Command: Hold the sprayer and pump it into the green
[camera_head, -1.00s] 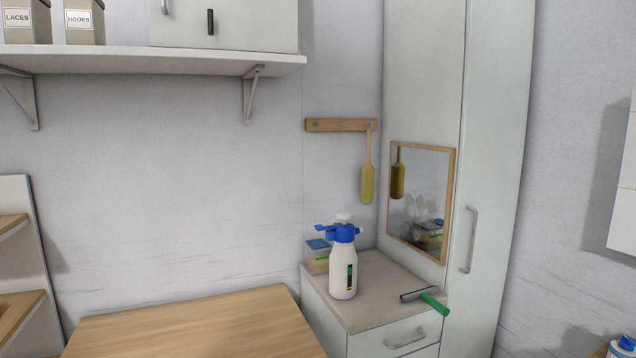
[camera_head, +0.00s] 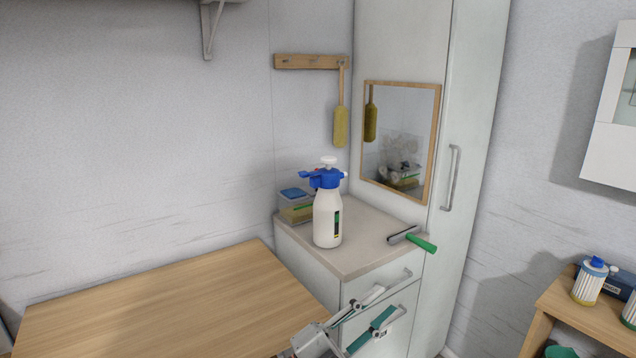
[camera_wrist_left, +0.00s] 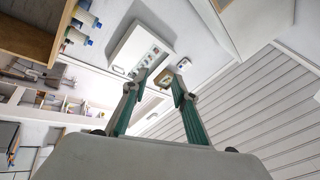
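The sprayer (camera_head: 328,218) is a white bottle with a blue head and a white pump knob on top. My left gripper (camera_head: 385,303) is at the bottom of the head view, in front of the cabinet drawers, below and apart from the sprayer. It is open with nothing between its fingers, as the left wrist view (camera_wrist_left: 155,85) also shows. My right gripper is in neither view.
A green-handled squeegee (camera_head: 412,239) lies at the cabinet top's right edge. A clear box (camera_head: 294,203) stands behind the sprayer. A bare wooden table (camera_head: 170,310) is at left, a mirror (camera_head: 400,140) behind. Bottles (camera_head: 590,282) stand on a wooden stand at right.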

